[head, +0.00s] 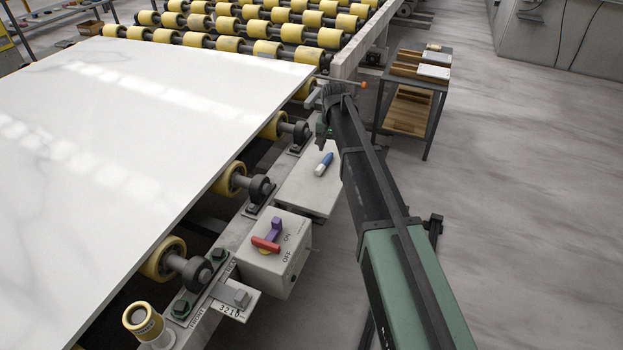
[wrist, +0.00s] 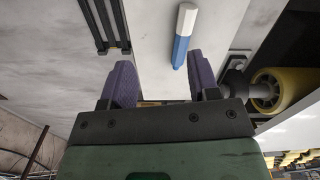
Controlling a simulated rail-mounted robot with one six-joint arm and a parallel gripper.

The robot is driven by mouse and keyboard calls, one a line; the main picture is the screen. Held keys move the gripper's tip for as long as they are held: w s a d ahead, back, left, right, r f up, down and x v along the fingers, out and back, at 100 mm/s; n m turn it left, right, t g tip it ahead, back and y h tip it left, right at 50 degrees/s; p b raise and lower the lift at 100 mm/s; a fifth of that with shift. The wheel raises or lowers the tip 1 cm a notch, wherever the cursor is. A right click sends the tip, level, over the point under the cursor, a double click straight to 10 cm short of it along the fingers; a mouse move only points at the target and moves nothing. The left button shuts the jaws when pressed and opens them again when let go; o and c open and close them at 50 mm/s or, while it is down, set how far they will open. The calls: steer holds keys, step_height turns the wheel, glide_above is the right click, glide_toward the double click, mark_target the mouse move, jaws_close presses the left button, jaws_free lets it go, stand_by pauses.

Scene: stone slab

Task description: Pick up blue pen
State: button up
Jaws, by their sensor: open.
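The blue pen (head: 323,164) has a blue body and a white end. It lies on a light grey flat plate (head: 305,195) beside the roller frame. It also shows in the wrist view (wrist: 183,38), above and beyond the fingertips, nearer the right finger. My gripper (wrist: 158,75) is open with two purple-grey fingers apart and nothing between them. In the head view my arm reaches in from the lower right, and its end is just above and past the plate. The fingertips are hard to make out there.
A white stone slab (head: 130,130) lies on yellow rollers (head: 230,180) left of the plate. A switch box (head: 272,255) with a red and purple handle stands in front of it. A small cart (head: 410,95) stands at the back right. The floor at right is clear.

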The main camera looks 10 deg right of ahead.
steer(key=m, duration=0.2)
glide_toward(325, 161)
steer(key=w, duration=0.1)
steer(key=shift+m, duration=0.4)
steer(key=f+b, duration=0.7)
steer(key=s+f+b, duration=0.1)
steer(key=f+b, duration=0.2)
steer(key=shift+f, duration=0.15)
steer(key=shift+r, duration=0.25)
steer(key=c, duration=0.9)
